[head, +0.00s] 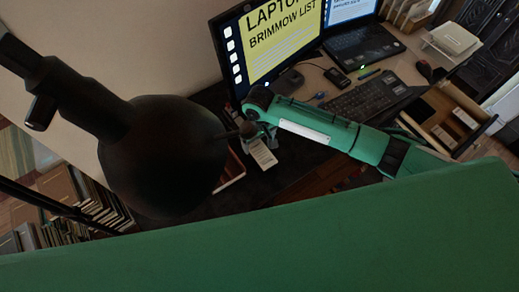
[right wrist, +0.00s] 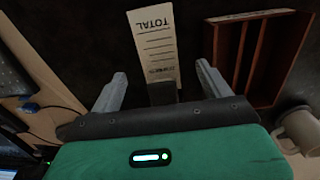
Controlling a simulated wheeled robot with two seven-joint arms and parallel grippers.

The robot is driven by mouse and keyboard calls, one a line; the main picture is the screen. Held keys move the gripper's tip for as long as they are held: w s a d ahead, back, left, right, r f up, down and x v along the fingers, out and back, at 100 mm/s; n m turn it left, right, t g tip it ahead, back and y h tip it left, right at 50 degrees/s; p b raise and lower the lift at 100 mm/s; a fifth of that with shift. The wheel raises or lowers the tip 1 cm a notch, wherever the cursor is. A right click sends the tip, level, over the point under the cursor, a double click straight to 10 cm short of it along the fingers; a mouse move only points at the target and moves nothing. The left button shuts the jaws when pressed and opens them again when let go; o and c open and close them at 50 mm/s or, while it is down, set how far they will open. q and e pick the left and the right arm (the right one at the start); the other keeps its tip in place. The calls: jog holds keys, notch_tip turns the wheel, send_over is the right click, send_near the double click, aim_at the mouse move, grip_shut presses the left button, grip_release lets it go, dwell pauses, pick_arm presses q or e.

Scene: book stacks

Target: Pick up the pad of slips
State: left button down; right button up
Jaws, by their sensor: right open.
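The pad of slips (right wrist: 153,48) is a pale, narrow sheet with printed lines and the word TOTAL. It lies on the dark desk (head: 290,165), and in the head view its pale end (head: 263,154) shows just below my right gripper (head: 252,138). In the right wrist view my right gripper (right wrist: 160,72) is open, with one finger on each side of the pad's near end and gaps between. A dark block at that near end hides part of it. I cannot tell how high the fingers are. My left gripper is not in view.
A dark lamp head (head: 165,150) blocks much of the head view's left. A monitor (head: 270,45), keyboard (head: 362,102) and laptop (head: 360,42) stand behind my right arm. A reddish wooden tray (right wrist: 262,55) and a mug (right wrist: 300,128) are right of the pad in the right wrist view.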

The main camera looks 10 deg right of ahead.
aim_at(260, 152)
jog(key=shift+s+f, duration=0.1)
jog(key=shift+f, duration=0.2)
jog(key=f+p, duration=0.1)
jog(key=f, duration=0.2)
jog(key=shift+s+d+f+p, duration=0.1)
jog(key=shift+d+f+p, duration=0.1)
jog(key=shift+f+p, duration=0.15)
jog(key=shift+f, duration=0.5)
jog(key=c, duration=1.1)
jog(key=shift+r, duration=0.15)
jog(key=shift+r+b, duration=0.45)
jog(key=shift+r, duration=0.15)
jog(key=shift+s+d, duration=1.5)
jog(key=shift+s, duration=2.2)
jog(key=shift+s+d, duration=1.55)
jog(key=shift+s, duration=2.15)
jog(key=shift+s+d, duration=1.5)
jog(key=shift+s, duration=2.2)
